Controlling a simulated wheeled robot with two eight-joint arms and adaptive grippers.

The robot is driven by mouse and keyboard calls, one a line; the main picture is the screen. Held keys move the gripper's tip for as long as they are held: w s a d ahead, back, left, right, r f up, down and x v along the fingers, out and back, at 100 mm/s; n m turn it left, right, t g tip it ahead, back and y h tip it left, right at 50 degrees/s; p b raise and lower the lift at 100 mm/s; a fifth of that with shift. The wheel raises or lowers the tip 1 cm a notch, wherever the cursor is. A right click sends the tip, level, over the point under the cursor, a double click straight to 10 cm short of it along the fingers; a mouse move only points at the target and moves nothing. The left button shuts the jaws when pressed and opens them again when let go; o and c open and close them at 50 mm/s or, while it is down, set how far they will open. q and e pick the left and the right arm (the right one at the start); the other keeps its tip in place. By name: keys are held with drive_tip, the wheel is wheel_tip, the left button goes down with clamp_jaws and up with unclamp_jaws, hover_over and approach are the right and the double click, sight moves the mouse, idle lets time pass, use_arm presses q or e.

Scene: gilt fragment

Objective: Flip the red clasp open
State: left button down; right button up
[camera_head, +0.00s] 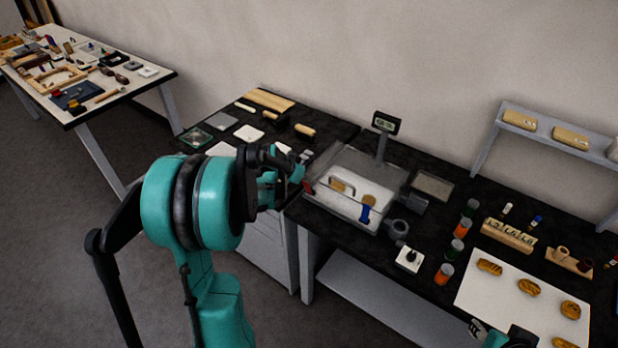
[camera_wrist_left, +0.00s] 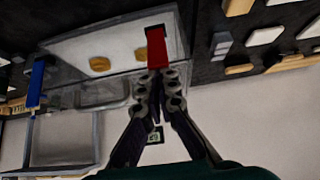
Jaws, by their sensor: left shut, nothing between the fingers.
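The red clasp (camera_head: 308,187) sits at the left end of the front edge of a clear-walled weighing case (camera_head: 345,215). It also shows in the left wrist view (camera_wrist_left: 157,47), as a red strip just beyond my fingertips. A blue clasp (camera_head: 366,213) is on the right part of the same edge and shows in the wrist view (camera_wrist_left: 36,84). My left gripper (camera_wrist_left: 160,76) is shut and empty, its tips at the near end of the red clasp; I cannot tell whether they touch. Gold-brown pieces (camera_wrist_left: 99,64) show inside the case. My right gripper (camera_head: 479,328) is partly visible at the bottom edge.
A small display (camera_head: 386,122) stands on a post behind the case. Orange jars (camera_head: 457,247) and a white sheet (camera_head: 530,285) with gilt pieces lie to the right. Pale blocks and pads (camera_head: 249,133) lie on the left bench. A shelf (camera_head: 555,130) stands at the back right.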

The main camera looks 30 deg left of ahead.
use_arm(q)
drive_tip(key=shift+s+f, duration=0.15)
drive_tip(key=shift+s, duration=0.25)
drive_tip(key=shift+w, duration=0.2)
drive_tip(key=shift+w+f+b, duration=0.1)
drive_tip(key=shift+w+b, duration=0.2)
drive_tip(key=shift+w, duration=0.35)
